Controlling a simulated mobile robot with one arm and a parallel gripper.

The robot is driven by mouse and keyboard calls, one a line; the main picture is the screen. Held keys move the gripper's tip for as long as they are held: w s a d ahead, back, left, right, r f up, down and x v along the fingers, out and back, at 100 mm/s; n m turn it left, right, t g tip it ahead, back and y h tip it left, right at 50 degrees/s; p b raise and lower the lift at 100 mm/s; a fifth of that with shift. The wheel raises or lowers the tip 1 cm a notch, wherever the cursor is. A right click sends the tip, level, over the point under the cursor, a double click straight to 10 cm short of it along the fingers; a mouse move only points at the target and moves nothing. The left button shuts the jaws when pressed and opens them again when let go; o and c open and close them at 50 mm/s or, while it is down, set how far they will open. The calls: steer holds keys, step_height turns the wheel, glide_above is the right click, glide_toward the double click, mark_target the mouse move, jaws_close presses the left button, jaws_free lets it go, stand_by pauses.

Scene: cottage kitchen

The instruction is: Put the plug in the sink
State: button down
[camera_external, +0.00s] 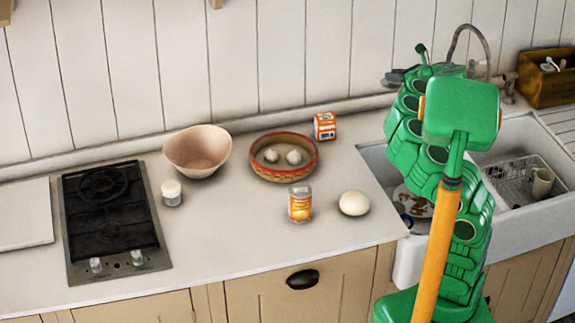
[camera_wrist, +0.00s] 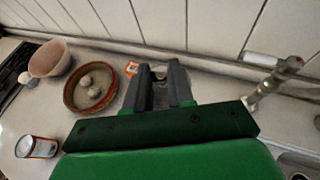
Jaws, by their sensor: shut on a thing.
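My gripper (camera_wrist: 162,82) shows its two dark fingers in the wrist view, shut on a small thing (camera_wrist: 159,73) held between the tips. It is mostly hidden by the fingers, so I cannot make out whether it is the plug. In the external view the dark fingers (camera_external: 394,77) reach left from behind my green arm, near the back wall above the sink's back edge. The white sink (camera_external: 407,268) is at the right, its left basin partly hidden by my arm. No other plug can be made out.
A tap (camera_external: 484,38) rises behind my arm. Dishes (camera_external: 413,203) lie in the left basin; a rack with a cup (camera_external: 542,182) is at the right.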

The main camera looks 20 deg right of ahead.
steer(key=shift+s+d+r, duration=0.2)
steer(key=shift+s+r, duration=0.1)
steer(key=shift+s, duration=0.3)
steer(key=shift+a+f, duration=0.1)
steer(key=shift+f, duration=0.3)
step_height(320, 180, down, 45)
steer(key=shift+f, duration=0.1)
stand_by(1.0)
steer(key=c, duration=1)
jaws_free()
steer(key=v, duration=0.9)
steer(key=shift+w, duration=0.15)
steer(key=shift+v, duration=0.9)
steer(key=shift+s+d+r, duration=0.35)
steer(key=shift+s+r, duration=0.05)
steer(key=shift+s, duration=0.15)
